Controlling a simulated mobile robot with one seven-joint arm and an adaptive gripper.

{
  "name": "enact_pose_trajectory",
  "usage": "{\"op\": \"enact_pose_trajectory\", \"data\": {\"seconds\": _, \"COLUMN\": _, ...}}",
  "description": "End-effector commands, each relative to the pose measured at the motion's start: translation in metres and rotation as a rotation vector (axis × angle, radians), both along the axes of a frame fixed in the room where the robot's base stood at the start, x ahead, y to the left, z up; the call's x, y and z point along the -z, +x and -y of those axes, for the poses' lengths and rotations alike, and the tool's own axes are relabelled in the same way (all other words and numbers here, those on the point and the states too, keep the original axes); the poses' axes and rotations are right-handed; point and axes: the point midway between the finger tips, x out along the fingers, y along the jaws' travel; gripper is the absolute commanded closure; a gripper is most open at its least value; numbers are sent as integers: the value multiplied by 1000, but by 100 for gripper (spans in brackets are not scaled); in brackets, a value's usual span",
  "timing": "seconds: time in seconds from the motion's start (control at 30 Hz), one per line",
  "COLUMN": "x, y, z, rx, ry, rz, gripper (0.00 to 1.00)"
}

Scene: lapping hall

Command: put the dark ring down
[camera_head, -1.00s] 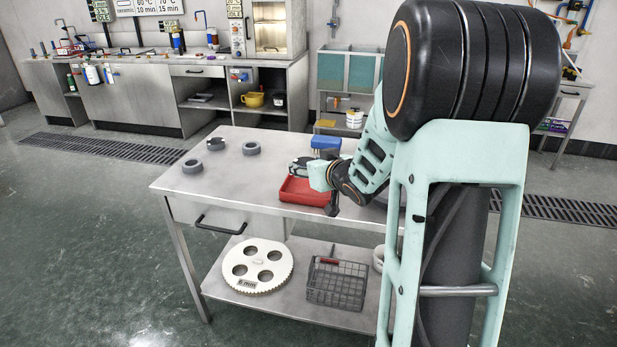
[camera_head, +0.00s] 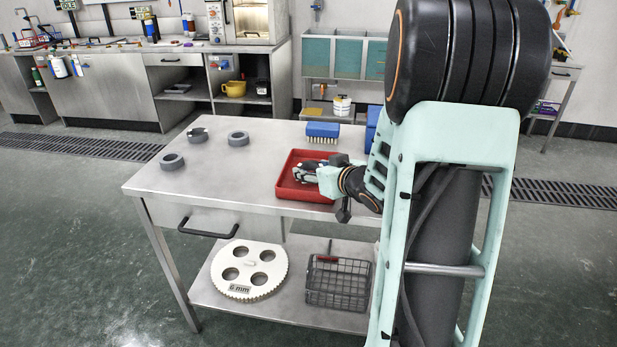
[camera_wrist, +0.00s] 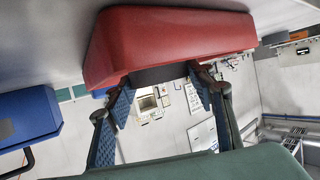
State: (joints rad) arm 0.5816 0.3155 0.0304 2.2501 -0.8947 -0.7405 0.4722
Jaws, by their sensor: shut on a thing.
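My gripper (camera_head: 303,173) is at the red tray (camera_head: 287,190), with its fingers over or inside the tray; I cannot tell how high. In the wrist view the textured blue finger pads (camera_wrist: 160,88) stand on both sides of a dark ring (camera_wrist: 160,75), which is held between the fingertips. Only a dark edge of the ring shows there, against the tray's red wall (camera_wrist: 170,45). Whether the ring touches the tray is not clear. In the head view my gripper mostly hides the ring. Three other grey rings, left (camera_head: 172,161), back (camera_head: 197,134) and right (camera_head: 239,138), lie on the table.
The metal table (camera_head: 225,180) is bare between the rings and the tray. A blue brush (camera_head: 322,130) stands behind the tray, and a blue container (camera_head: 372,125) is to its right. The lower shelf holds a toothed disc (camera_head: 248,270) and a wire basket (camera_head: 338,285).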

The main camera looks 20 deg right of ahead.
Motion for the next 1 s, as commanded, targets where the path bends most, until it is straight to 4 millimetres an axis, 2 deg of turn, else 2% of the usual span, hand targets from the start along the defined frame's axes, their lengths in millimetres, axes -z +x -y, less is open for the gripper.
{"op": "enact_pose_trajectory", "data": {"seconds": 0.03, "x": 12, "y": -3, "z": 2, "rx": 1, "ry": 0, "rz": 2, "gripper": 80}}
{"op": "enact_pose_trajectory", "data": {"seconds": 0.1, "x": 16, "y": -6, "z": 4, "rx": 0, "ry": -1, "rz": 3, "gripper": 80}}
{"op": "enact_pose_trajectory", "data": {"seconds": 0.53, "x": 19, "y": -7, "z": 5, "rx": -2, "ry": -1, "rz": 3, "gripper": 80}}
{"op": "enact_pose_trajectory", "data": {"seconds": 0.57, "x": 18, "y": -7, "z": 5, "rx": -2, "ry": -1, "rz": 2, "gripper": 47}}
{"op": "enact_pose_trajectory", "data": {"seconds": 0.6, "x": 18, "y": -7, "z": 5, "rx": -2, "ry": -1, "rz": 2, "gripper": 43}}
{"op": "enact_pose_trajectory", "data": {"seconds": 0.87, "x": 18, "y": -7, "z": 5, "rx": 0, "ry": -1, "rz": 1, "gripper": 43}}
{"op": "enact_pose_trajectory", "data": {"seconds": 1.0, "x": 11, "y": -11, "z": 6, "rx": 1, "ry": -2, "rz": 1, "gripper": 43}}
